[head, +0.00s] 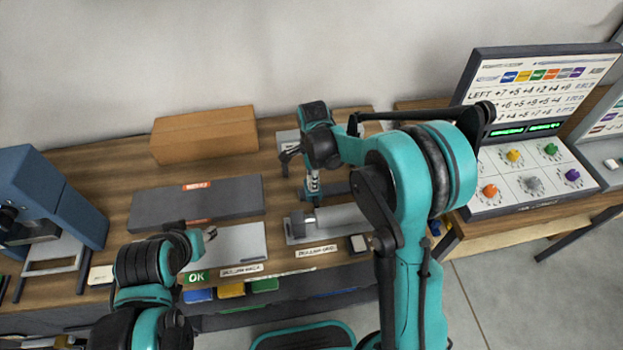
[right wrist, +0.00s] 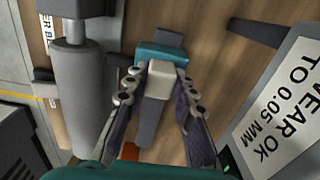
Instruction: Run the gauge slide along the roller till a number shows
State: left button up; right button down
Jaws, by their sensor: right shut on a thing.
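The grey roller (head: 338,216) lies in its holder on the bench, and it shows as a grey cylinder in the right wrist view (right wrist: 83,105). My right gripper (head: 313,194) points down close behind the roller's left part. In the right wrist view it (right wrist: 160,85) is shut on the pale block of the gauge slide (right wrist: 167,70). A teal part adjoins the block, and a dark bar runs beneath, beside the roller and apart from it. No number shows on the slide. My left gripper (head: 209,234) hangs over the light plate; its fingers are too small to judge.
A sign (right wrist: 280,110) reading "WEAR OK TO 0.05 MM" stands right of the slide in the wrist view. A brown box (head: 205,135), a dark grey slab (head: 195,202) and a light plate (head: 240,246) lie left. A knob panel (head: 525,180) stands right.

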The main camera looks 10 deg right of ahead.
jog(key=d, duration=2)
jog(key=shift+b, duration=0.35)
jog(key=c, duration=1.6)
grip_release()
jog(key=o, duration=0.4)
jog(key=shift+d, duration=0.1)
